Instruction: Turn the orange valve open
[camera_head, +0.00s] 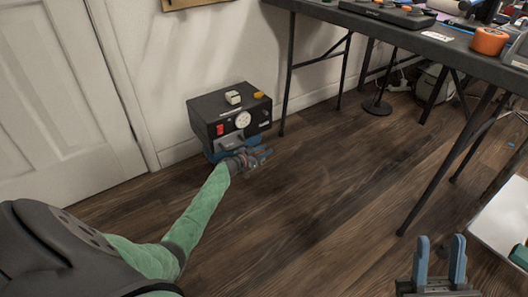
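A dark box (206,108) with a round white gauge (243,119) and a red switch (220,129) stands low by the wall. A small yellow-orange knob (259,95) sits on its top at the right; I cannot tell whether it is the valve. No other clearly orange valve shows on the box. My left gripper (258,157) is at the lower front of the box, beneath the gauge. Its fingers are too small and overlapped to tell whether they are open or touching anything. My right gripper (439,262) is at the lower right, open and empty, fingers upward.
A white door (60,90) is at the left. Wooden floor (320,200) is clear between.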

